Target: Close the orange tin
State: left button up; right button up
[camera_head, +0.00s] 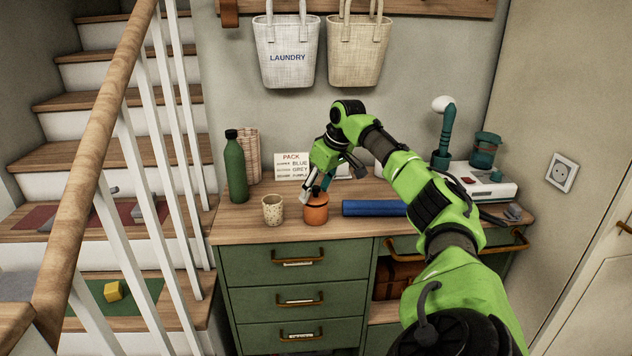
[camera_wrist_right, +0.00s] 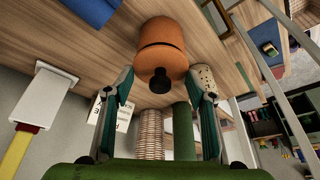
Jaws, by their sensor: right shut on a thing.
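The orange tin (camera_head: 316,212) stands on the wooden top of the green cabinet. In the right wrist view the orange tin (camera_wrist_right: 161,33) shows a dark seam line between its body and its orange lid (camera_wrist_right: 158,62), which carries a black knob. The lid sits on the tin, in line with the body. My right gripper (camera_head: 316,193) reaches down over the tin from above. Whether the lid is fully seated is hard to tell. My left gripper is not in view.
A speckled cup (camera_head: 272,210) stands close left of the tin, with a green bottle (camera_head: 235,168) farther left. A blue roll (camera_head: 374,208) lies to the right. A sign (camera_head: 291,165) stands behind. A white device (camera_head: 478,182) is at the far right. The front edge strip is clear.

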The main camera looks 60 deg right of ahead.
jog(key=shift+f+p, duration=0.15)
jog(key=shift+p, duration=0.65)
dwell(1.4)
dwell(0.4)
jog(key=o, duration=1.5)
jog(key=shift+c, duration=0.2)
jog(key=shift+r+p, duration=3.5)
jog(key=shift+p, duration=0.3)
grip_shut()
